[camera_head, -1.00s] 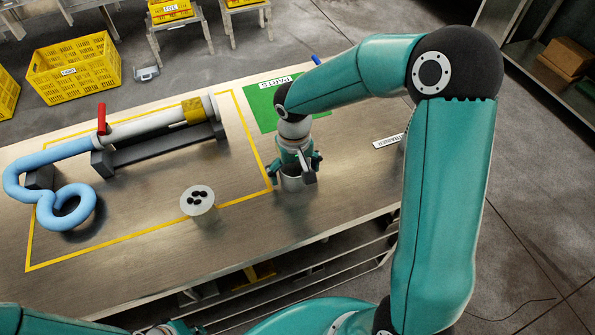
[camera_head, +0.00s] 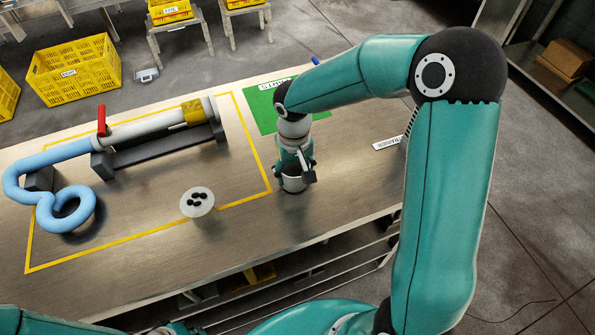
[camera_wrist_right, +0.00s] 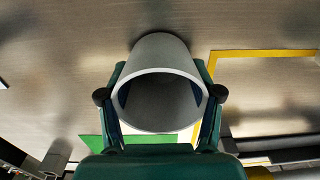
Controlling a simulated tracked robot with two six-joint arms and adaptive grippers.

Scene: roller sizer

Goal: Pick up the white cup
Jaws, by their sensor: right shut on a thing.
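The white cup (camera_wrist_right: 160,52) stands on the metal table, its open mouth toward my right wrist camera. In the head view the cup (camera_head: 293,184) shows only in its lower part, below my right gripper (camera_head: 295,172). The right gripper also shows in the right wrist view (camera_wrist_right: 160,97), with one finger on each side of the cup, shut on it. The cup's inside is dark. My left gripper is not visible; only teal parts of mine show at the lower left.
A pipe assembly with a red lever (camera_head: 102,120) and blue hose (camera_head: 65,155) lies further left. A green mat (camera_head: 262,105) is behind. Yellow tape (camera_head: 130,238) outlines a work area.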

